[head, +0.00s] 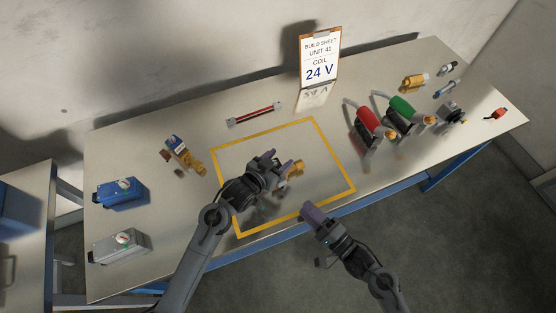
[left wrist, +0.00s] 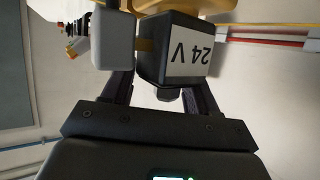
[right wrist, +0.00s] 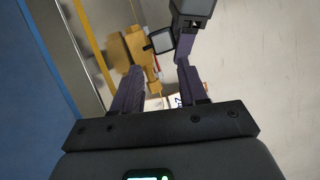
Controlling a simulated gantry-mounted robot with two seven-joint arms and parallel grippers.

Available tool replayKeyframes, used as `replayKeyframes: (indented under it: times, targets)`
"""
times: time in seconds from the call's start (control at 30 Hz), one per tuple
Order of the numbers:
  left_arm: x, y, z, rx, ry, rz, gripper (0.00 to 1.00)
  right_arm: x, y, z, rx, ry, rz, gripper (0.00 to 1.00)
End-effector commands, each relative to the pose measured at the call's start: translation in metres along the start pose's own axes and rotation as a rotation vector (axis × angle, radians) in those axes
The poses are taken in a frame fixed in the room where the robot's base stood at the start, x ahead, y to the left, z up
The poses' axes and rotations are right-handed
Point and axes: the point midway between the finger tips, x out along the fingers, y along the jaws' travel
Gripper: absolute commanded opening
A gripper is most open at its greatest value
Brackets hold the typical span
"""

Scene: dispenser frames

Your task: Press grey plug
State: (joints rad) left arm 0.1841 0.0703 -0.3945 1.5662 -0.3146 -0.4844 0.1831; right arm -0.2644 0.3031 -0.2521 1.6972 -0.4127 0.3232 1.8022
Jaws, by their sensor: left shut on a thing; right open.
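The grey plug (left wrist: 112,38) is a light grey block at the left side of the black coil (left wrist: 172,50) in the left wrist view; a narrow gap shows between them. The coil carries a white "24 V" label and is by the brass valve body (left wrist: 190,8). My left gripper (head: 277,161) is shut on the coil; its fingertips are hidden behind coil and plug. The brass valve (head: 296,170) shows beside it, above the yellow-framed area. My right gripper (head: 308,212) is open and empty near the front edge, facing the valve (right wrist: 128,52) in the right wrist view.
A build sheet (head: 319,60) reading 24 V stands at the back. Red (head: 368,120) and green (head: 403,108) handled tools and small parts stand at the right. A blue box (head: 122,193), a grey box (head: 119,245) and another brass valve (head: 184,155) are at the left.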

Motion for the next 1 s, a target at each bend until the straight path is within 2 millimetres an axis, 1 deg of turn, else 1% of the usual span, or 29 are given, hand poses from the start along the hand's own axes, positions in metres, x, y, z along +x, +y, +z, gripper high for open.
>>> replayKeyframes:
  times: [0.03, 0.07, 0.1, 0.17, 0.2, 0.27, 0.33, 0.4, 0.57, 0.67, 0.8, 0.9, 1.0]
  targets:
    - [0.001, 0.002, 0.012, -0.007, -0.022, 0.002, 0.05, 0.0, 0.001, 0.0, 0.0, 0.0, 0.0, 0.43]
    - [0.001, 0.002, 0.012, -0.007, -0.022, 0.002, 0.05, 0.0, 0.001, 0.0, 0.0, 0.0, 0.0, 0.41]
    - [0.001, 0.002, 0.012, -0.007, -0.022, 0.002, 0.05, 0.0, 0.001, 0.0, -0.001, 0.0, 0.0, 0.35]
    - [0.001, 0.002, 0.012, -0.007, -0.023, 0.002, 0.05, 0.0, 0.001, 0.0, -0.009, 0.0, 0.001, 0.26]
    - [0.001, 0.002, 0.012, -0.007, -0.023, 0.002, 0.05, 0.0, 0.002, -0.001, -0.024, 0.004, 0.006, 0.2]
    - [0.001, 0.002, 0.012, -0.007, -0.023, 0.002, 0.05, 0.001, 0.0, -0.005, -0.066, 0.02, 0.013, 0.1]
    - [0.001, 0.001, 0.012, -0.007, -0.023, 0.002, 0.05, 0.006, -0.015, -0.01, -0.145, 0.061, 0.003, 0.0]
    - [0.001, 0.002, 0.012, -0.007, -0.023, 0.002, 0.05, 0.006, -0.028, -0.006, -0.202, 0.119, -0.001, 0.0]
    - [0.001, 0.001, 0.012, -0.007, -0.023, 0.002, 0.04, -0.013, -0.033, 0.013, -0.211, 0.229, 0.02, 0.0]
    - [0.001, 0.001, 0.013, -0.007, -0.023, 0.002, 0.04, -0.025, -0.03, 0.024, -0.178, 0.267, 0.033, 0.0]
    - [0.001, 0.001, 0.012, -0.007, -0.023, 0.002, 0.04, -0.037, -0.02, 0.038, -0.134, 0.283, 0.053, 0.0]
    - [0.001, 0.001, 0.012, -0.007, -0.023, 0.002, 0.04, -0.042, -0.013, 0.043, -0.12, 0.286, 0.067, 0.0]
    - [0.001, 0.001, 0.012, -0.007, -0.023, 0.002, 0.04, -0.044, -0.011, 0.044, -0.117, 0.285, 0.072, 0.0]
